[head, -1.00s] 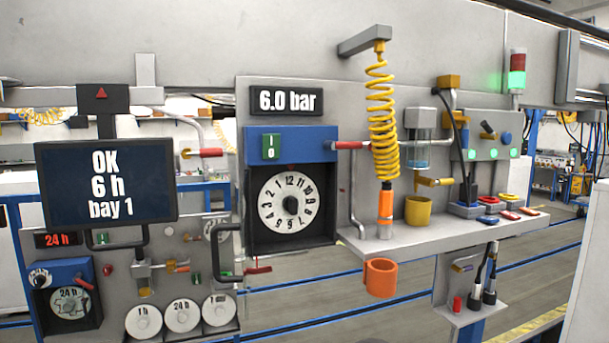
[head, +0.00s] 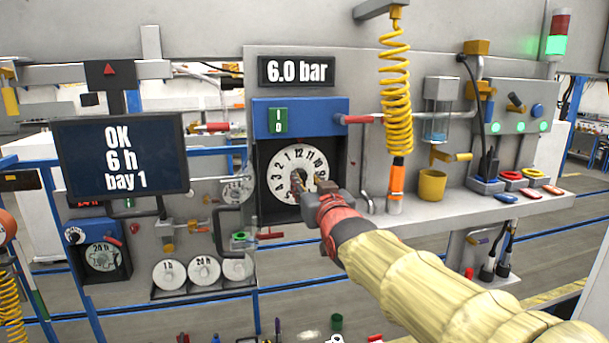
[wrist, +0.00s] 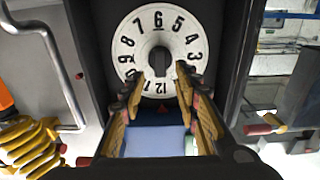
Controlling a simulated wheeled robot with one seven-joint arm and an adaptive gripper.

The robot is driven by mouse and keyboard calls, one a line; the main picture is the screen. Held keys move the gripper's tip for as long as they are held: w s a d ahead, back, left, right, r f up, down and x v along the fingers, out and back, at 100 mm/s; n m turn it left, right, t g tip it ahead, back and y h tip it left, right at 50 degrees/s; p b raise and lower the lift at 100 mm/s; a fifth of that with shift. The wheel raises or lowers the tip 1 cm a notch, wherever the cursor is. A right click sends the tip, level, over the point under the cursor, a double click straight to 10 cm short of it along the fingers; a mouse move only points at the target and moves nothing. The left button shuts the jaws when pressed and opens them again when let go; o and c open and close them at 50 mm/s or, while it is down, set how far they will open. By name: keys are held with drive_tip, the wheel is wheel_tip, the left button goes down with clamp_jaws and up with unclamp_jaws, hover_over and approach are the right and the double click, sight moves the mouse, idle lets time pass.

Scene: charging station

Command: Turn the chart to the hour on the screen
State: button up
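The screen (head: 119,156) at the left reads OK, 6 h, bay 1. The chart (head: 284,168) is a white disc with black hour numbers and a dark centre knob, in a black case under a blue housing. In the head view 12 is at the top and the numbers fall counterclockwise to its right. The wrist view shows the chart (wrist: 187,28) inverted, with 6 at the top and 12 at the bottom. My gripper (head: 310,187) is in front of the chart's lower right. In the wrist view its fingers (wrist: 160,92) are apart and empty, near the knob.
A 6.0 bar display (head: 296,71) hangs above the blue housing (head: 325,114). A yellow coiled hose (head: 397,90) and a shelf (head: 450,202) with a yellow cup (head: 432,185) stand to the right. A black handle (head: 221,222) is at the left.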

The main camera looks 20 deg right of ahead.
sight(303, 176)
drive_tip(key=shift+w+p, duration=0.35)
drive_tip(key=shift+w, duration=1.35)
drive_tip(key=shift+c, duration=0.4)
drive_tip(key=c, duration=0.7)
clamp_jaws()
